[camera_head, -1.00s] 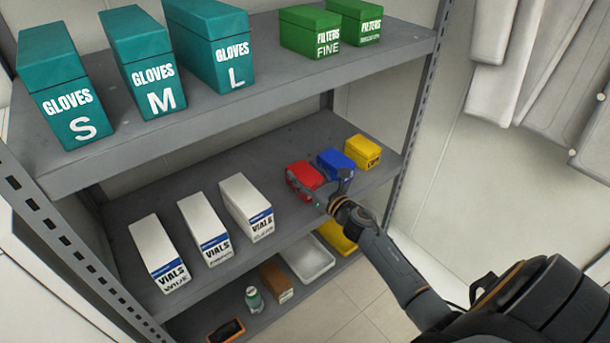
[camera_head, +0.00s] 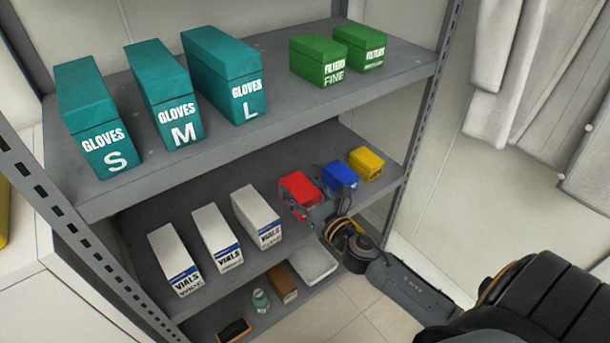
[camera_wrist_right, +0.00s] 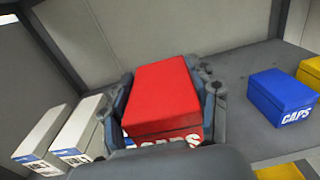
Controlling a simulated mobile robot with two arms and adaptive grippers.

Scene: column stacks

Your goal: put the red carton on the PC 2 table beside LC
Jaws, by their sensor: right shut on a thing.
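The red carton (camera_head: 299,187) stands on the middle shelf of the grey rack, between the white vials boxes and the blue carton. In the right wrist view the red carton (camera_wrist_right: 162,97) sits between the two fingers, with part of white lettering showing on its front. My right gripper (camera_head: 304,207) is shut on it; in the right wrist view the fingers (camera_wrist_right: 165,105) press along both its sides. I cannot tell whether the carton is lifted off the shelf. My left gripper is not in view. No PC 2 table or LC label can be made out.
A blue CAPS carton (camera_head: 341,176) and a yellow carton (camera_head: 366,163) stand right of the red one. White vials boxes (camera_head: 256,216) stand left. The upper shelf (camera_head: 283,100) holds gloves and filters boxes above. A rack post (camera_head: 418,125) is at right; white coats hang beyond.

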